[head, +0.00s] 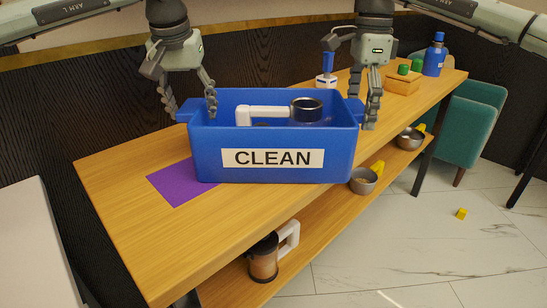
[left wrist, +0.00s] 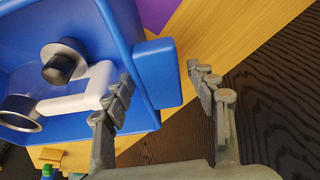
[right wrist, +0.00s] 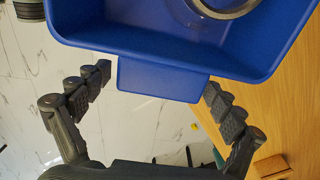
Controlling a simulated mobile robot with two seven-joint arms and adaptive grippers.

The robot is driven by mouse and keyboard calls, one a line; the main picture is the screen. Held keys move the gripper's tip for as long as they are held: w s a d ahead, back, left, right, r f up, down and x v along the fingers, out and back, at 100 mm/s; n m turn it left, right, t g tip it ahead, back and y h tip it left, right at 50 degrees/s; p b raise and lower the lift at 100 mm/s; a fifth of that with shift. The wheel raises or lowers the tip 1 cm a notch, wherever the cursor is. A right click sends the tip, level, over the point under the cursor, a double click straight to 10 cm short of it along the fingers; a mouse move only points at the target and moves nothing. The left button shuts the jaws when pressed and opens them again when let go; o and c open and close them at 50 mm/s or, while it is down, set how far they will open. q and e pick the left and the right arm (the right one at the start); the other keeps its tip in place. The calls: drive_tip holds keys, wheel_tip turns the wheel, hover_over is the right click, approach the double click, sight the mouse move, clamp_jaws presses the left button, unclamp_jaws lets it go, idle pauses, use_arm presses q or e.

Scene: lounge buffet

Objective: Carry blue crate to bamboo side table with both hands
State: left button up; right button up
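The blue crate (head: 275,170), with a CLEAN label, sits on a long wooden counter (head: 125,180). It holds a white-handled item (head: 265,111) with a round metal rim. My left gripper (head: 190,103) is open over the crate's left handle (head: 184,114). In the left wrist view, its fingers (left wrist: 160,90) lie on either side of the handle (left wrist: 158,75), with a gap at the outer finger. My right gripper (head: 363,98) is at the right end. In the right wrist view its fingers (right wrist: 158,90) are open, with the right handle (right wrist: 160,80) between them. I cannot identify a bamboo side table.
A wooden box (head: 401,84) and a blue bottle (head: 435,55) stand further along the counter. Metal bowls (head: 363,181) and a brown jug (head: 263,262) sit on the lower shelf. A teal chair (head: 470,125) stands beyond; the marble floor is mostly clear.

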use_arm(q)
drive_tip(key=shift+r, duration=0.1)
drive_tip(key=v, duration=0.5)
drive_tip(key=shift+s, duration=0.3)
use_arm(e)
drive_tip(key=shift+r, duration=0.55)
use_arm(q)
drive_tip(key=s, duration=1.1)
drive_tip(key=shift+s, duration=0.15)
use_arm(e)
wheel_tip(320, 180, up, 11)
